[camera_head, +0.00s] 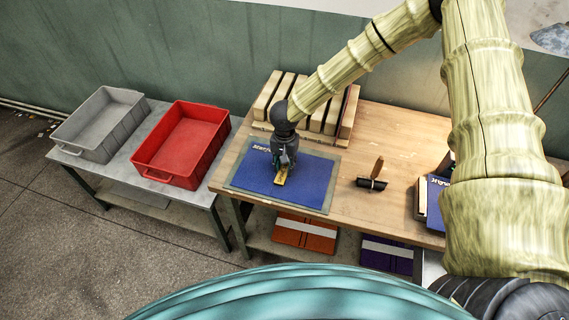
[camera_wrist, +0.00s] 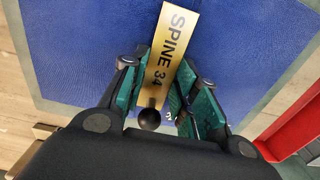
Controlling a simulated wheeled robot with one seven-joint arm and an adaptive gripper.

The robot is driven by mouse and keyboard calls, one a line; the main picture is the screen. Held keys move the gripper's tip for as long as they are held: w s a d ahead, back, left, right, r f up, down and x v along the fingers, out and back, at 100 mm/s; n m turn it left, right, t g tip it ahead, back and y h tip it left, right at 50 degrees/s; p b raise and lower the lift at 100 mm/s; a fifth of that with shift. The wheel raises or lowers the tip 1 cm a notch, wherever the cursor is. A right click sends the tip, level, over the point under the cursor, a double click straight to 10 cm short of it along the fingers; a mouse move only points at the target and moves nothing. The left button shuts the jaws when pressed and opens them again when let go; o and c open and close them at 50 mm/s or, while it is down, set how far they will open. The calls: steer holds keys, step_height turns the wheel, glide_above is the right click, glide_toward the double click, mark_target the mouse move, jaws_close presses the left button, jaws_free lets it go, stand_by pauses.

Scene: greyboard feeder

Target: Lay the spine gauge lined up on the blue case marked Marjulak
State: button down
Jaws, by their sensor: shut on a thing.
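A brass spine gauge (camera_wrist: 175,42) marked "SPINE 34", with a black ball knob, is between my gripper's green-padded fingers (camera_wrist: 160,88) in the wrist view. My gripper (camera_head: 284,168) is shut on it. In the head view the gauge (camera_head: 281,177) shows as a small yellow strip over the blue case (camera_head: 308,184), near its middle. The blue case lies flat, with pale lettering at its far left corner that is partly hidden and too small to read fully. It also fills much of the wrist view (camera_wrist: 95,50), where the gauge is slightly tilted. I cannot tell whether the gauge touches the case.
A grey-green mat (camera_head: 326,200) lies under the case on the wooden table (camera_head: 400,130). A wooden rack (camera_head: 352,108) stands behind. A wooden-handled tool (camera_head: 374,178) and another blue piece (camera_head: 436,205) are to the right. A red crate (camera_head: 182,145) and a grey crate (camera_head: 99,124) stand left.

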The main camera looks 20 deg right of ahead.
mark_target(285, 168)
steer(key=shift+f, duration=0.1)
steer(key=c, duration=1.1)
jaws_free()
step_height(285, 168, up, 12)
steer(key=b, duration=0.2)
steer(key=shift+b, duration=0.3)
